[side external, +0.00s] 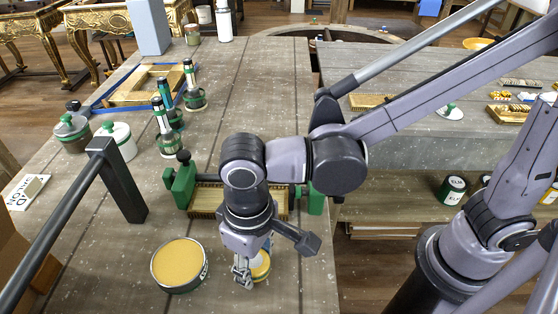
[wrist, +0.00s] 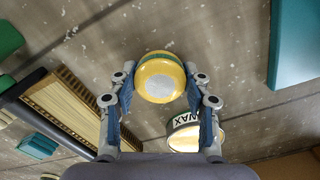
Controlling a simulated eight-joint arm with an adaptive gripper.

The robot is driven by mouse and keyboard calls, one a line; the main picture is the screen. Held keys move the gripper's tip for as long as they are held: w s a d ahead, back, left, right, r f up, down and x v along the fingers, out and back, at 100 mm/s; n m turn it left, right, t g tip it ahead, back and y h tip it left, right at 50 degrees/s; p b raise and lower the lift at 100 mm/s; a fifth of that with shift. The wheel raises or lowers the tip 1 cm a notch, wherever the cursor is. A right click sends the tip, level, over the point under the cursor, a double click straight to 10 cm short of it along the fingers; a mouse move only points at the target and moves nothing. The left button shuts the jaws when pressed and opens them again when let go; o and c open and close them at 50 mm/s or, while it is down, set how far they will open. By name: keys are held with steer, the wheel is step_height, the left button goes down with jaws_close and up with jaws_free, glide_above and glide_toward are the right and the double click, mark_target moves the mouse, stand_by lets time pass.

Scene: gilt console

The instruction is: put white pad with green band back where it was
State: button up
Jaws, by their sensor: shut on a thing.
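My gripper (side external: 248,271) points down near the front of the bench, right of the open wax tin (side external: 180,265). It is shut on a round pad (side external: 261,267) with yellow and white showing and a little green at its edge. In the wrist view my gripper's fingers (wrist: 160,84) hold this pad (wrist: 159,78) from both sides; its face is yellow with a pale centre. I cannot tell whether it touches the bench. Another white round piece with a green knob (side external: 449,112) lies on the right-hand bench. The wax tin (wrist: 190,132) also shows in the wrist view.
A gilt frame piece (side external: 205,200) in green clamps (side external: 184,183) lies behind my gripper. Green-banded bottles (side external: 165,131) and lidded jars (side external: 121,139) stand at left, near a dark rail (side external: 118,179). The bench's right edge is close to my gripper.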

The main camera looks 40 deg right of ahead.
steer(key=shift+f, duration=0.1)
steer(key=o, duration=1.1)
step_height(320, 180, up, 12)
stand_by(0.4)
step_height(320, 180, down, 12)
steer(key=shift+f, duration=0.1)
stand_by(0.6)
steer(key=shift+r, duration=0.2)
